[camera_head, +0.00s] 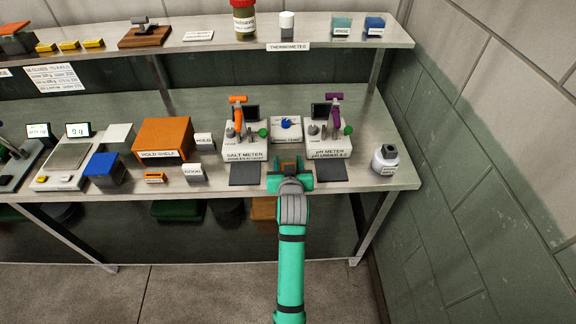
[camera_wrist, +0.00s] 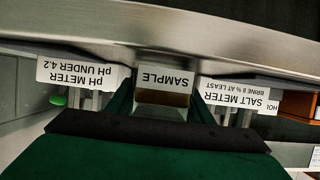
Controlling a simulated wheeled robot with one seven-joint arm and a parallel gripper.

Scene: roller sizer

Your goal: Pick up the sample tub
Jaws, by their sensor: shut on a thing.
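The sample tub (camera_wrist: 163,82) shows in the wrist view with its white SAMPLE label upside down and a brown part beside the label. My gripper (camera_wrist: 162,100) has one green finger on each side of it and is shut on it. In the head view my gripper (camera_head: 288,172) is at the front edge of the bench, between the salt meter and the pH meter. There the tub (camera_head: 288,164) shows only as a small brown patch between the fingers. Whether its base touches the bench is hidden.
The salt meter (camera_head: 245,145) stands left of my gripper and the pH meter (camera_head: 331,145) right, each with a dark pad in front. A small blue item (camera_head: 286,124) sits behind. A shelf (camera_head: 240,38) runs above the bench.

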